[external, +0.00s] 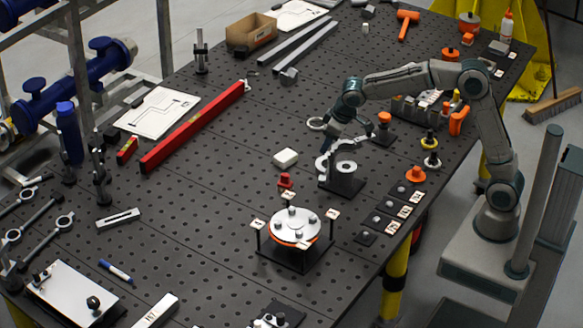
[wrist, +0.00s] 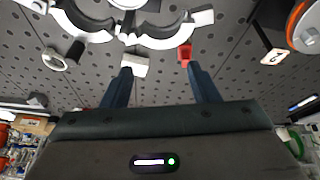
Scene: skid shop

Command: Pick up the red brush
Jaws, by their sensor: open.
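A small red piece (external: 285,180) stands on the black perforated table, just in front of a white block (external: 285,158). It may be the red brush; it is too small to make out bristles. In the wrist view a red piece (wrist: 185,53) shows just beyond the right fingertip, and a white block (wrist: 134,66) beyond the left one. My gripper (external: 327,143) is above the table, to the right of and behind the red piece in the external view. In the wrist view its two dark blue fingers (wrist: 160,72) are apart with nothing between them.
A white curved fixture on a black block (external: 343,183) stands close below my gripper. A round plate on a black stand (external: 291,225) is in front of the red piece. A long red level (external: 195,125) lies to the left. Table between them is clear.

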